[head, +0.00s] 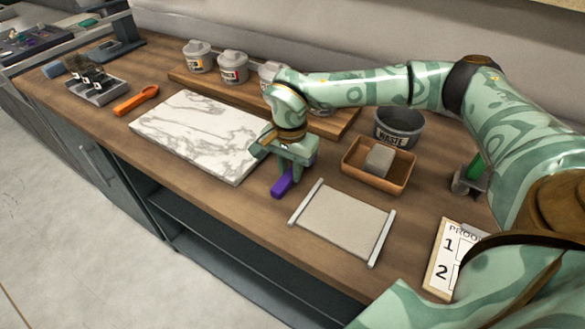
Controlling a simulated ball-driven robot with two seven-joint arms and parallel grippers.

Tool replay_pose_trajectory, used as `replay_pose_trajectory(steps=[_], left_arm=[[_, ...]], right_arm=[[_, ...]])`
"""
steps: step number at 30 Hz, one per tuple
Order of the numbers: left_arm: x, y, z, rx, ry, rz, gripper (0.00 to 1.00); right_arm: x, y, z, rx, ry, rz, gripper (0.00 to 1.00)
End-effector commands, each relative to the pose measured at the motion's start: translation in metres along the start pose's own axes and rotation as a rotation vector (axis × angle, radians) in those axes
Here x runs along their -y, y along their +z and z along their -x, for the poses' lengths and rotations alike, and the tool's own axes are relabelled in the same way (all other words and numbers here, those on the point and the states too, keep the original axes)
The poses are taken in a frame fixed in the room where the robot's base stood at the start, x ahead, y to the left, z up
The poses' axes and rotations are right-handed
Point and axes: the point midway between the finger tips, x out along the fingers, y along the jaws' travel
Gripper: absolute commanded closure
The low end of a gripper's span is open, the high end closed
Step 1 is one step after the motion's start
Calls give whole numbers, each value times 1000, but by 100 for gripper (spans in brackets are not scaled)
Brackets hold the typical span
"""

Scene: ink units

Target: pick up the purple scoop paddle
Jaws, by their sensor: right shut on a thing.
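The purple scoop paddle (283,185) is at the middle of the counter, between the marble slab and the grey mat. My right gripper (284,166) is above it and shut on it. The gripper hides part of the paddle, and I cannot tell whether the paddle still touches the counter. My left gripper is not in view.
A marble slab (190,130) lies to the left and a grey mat with metal side bars (343,223) to the right. An orange scoop (136,100), lidded jars (232,67), a waste tub (398,128) and a wooden tray (352,169) stand around. The counter's front edge is close.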

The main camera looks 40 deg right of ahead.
Motion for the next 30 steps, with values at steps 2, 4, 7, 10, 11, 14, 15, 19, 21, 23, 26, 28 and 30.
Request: replay_pose_trajectory(steps=[2, 4, 7, 10, 11, 14, 15, 19, 21, 23, 26, 28, 30], left_arm=[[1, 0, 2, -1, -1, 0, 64], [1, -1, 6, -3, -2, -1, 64], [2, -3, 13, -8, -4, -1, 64], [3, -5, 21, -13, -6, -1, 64], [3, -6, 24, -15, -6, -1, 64], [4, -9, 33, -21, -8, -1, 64], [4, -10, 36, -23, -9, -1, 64], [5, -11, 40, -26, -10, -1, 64], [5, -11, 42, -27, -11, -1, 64], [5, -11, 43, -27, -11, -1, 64], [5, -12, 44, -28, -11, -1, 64], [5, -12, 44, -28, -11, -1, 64], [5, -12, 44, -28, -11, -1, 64]], right_arm=[[0, 0, 6, -1, -2, 0, 100], [0, 0, 14, -1, -4, 0, 100], [1, 0, 32, -1, -5, 0, 100], [-7, 11, 52, -1, -6, 3, 100], [-11, 16, 59, -1, -5, 4, 100], [-23, 34, 86, -1, -8, 5, 100], [-28, 41, 96, -1, -7, 5, 100], [-50, 72, 109, 0, -3, 6, 100], [-59, 85, 116, -1, -3, 6, 100], [-66, 94, 120, -1, -2, 5, 100], [-73, 106, 126, 0, -3, 3, 100], [-77, 111, 128, 0, -2, 2, 100], [-79, 114, 129, 0, -1, 1, 100]])
